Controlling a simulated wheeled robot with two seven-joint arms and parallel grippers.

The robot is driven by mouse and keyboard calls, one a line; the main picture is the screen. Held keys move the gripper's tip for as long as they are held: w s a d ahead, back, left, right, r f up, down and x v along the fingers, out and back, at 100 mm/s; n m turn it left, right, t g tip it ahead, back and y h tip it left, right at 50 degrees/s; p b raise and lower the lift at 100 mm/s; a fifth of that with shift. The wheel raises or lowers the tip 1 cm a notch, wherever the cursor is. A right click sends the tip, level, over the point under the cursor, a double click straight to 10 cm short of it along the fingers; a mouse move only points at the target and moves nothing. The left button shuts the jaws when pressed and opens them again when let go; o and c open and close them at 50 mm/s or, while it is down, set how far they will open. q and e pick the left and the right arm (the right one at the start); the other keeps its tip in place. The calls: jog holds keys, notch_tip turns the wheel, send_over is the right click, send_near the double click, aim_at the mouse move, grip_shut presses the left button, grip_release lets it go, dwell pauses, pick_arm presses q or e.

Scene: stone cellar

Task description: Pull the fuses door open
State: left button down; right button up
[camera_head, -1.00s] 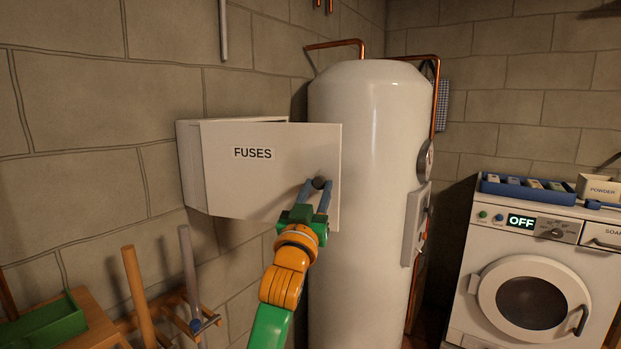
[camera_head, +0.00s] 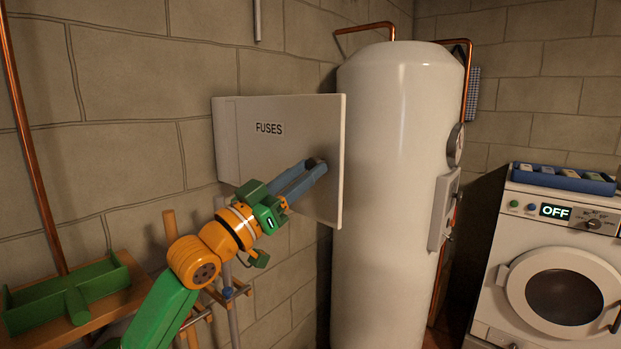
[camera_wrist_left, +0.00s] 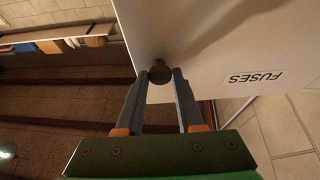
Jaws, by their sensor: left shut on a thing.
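The white fuses door (camera_head: 285,157), lettered FUSES, stands ajar on the white wall box (camera_head: 225,140), swung out from the wall at its right edge. A small dark round knob (camera_head: 316,162) is near the door's right edge. My left gripper (camera_head: 312,168), with blue-grey fingers, is shut on the knob. In the left wrist view the door (camera_wrist_left: 220,45) shows upside down, and the knob (camera_wrist_left: 160,72) sits between the fingertips. The inside of the box is hidden behind the door. My right gripper is not in view.
A tall white tank (camera_head: 390,200) stands just right of the door, with copper pipes (camera_head: 365,27) above. A washing machine (camera_head: 555,265) with a blue tray (camera_head: 563,178) is at the right. A green tray (camera_head: 100,280) sits on a wooden surface at the lower left.

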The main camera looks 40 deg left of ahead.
pick_arm(q)
jog(key=shift+r, duration=0.1)
jog(key=c, duration=0.5)
grip_release()
jog(key=shift+c, duration=0.2)
jog(key=shift+s, duration=0.1)
jog(key=b+v, duration=0.6)
jog(key=v, duration=0.1)
